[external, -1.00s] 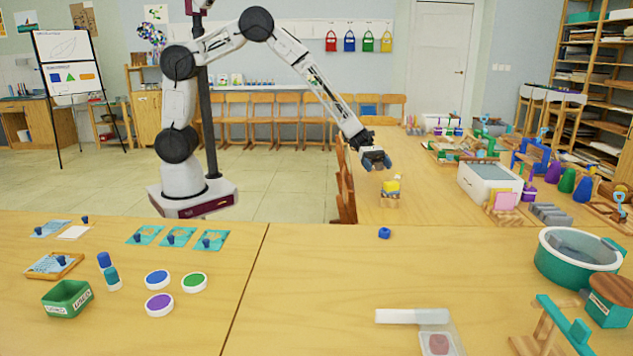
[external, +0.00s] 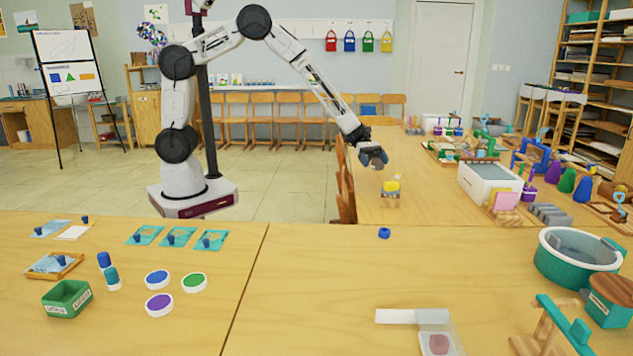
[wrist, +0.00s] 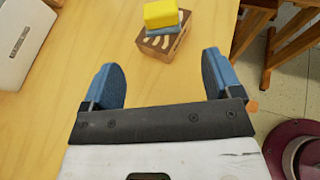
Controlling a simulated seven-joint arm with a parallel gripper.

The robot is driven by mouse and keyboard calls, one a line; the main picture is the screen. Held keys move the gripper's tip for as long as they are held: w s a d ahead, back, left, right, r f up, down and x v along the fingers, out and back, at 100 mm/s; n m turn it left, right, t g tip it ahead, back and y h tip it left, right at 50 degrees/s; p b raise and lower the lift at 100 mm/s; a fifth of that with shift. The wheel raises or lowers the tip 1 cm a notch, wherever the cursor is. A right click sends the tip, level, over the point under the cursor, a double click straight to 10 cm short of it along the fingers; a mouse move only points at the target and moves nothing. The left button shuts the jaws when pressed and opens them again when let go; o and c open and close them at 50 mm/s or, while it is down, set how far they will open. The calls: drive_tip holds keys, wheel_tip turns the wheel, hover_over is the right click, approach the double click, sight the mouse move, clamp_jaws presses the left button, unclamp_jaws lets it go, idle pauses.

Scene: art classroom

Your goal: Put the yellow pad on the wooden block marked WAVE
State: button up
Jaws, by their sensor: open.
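The yellow pad (external: 392,186) sits on a small wooden block (external: 390,202) near the end of the long table, below my gripper. In the wrist view the yellow pad (wrist: 161,13) is at the top centre, with a thin blue-grey layer under it.
A white box (external: 482,186) stands right of the block, with a pink card (external: 506,200) by it. Chairs (external: 345,182) line the table's left edge. Bare tabletop surrounds the block.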

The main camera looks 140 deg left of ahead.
idle(0.3)
drive_tip(key=w+d+r+n+y, duration=0.3)
drive_tip(key=w+d+r+n, duration=0.15)
drive_tip(key=r, duration=0.35)
drive_tip(key=w+d+r+n+y, duration=0.2)
drive_tip(key=w+d+r+n, duration=0.1)
drive_tip(key=d+r+n, duration=0.3)
drive_tip(key=s+d+r+n+g+y, duration=0.1)
drive_tip(key=s+d+r+n+y, duration=0.25)
drive_tip(key=d+r+n, duration=0.7)
drive_tip(key=s+d+r+n+g, duration=0.25)
drive_tip(key=s+d+n, duration=0.45)
drive_tip(key=s+d, duration=0.5)
drive_tip(key=s+d+r+n+g, duration=0.25)
drive_tip(key=s+d+n, duration=0.45)
drive_tip(key=s+d, duration=0.5)
drive_tip(key=s+d+f+n+g+h, duration=0.2)
drive_tip(key=s+d+n+g+h, duration=0.1)
drive_tip(key=s+d, duration=0.9)
drive_tip(key=shift+s+d+f+n+g+h, duration=0.3)
drive_tip(key=shift+s+n+g, duration=0.2)
drive_tip(key=shift+n, duration=0.7)
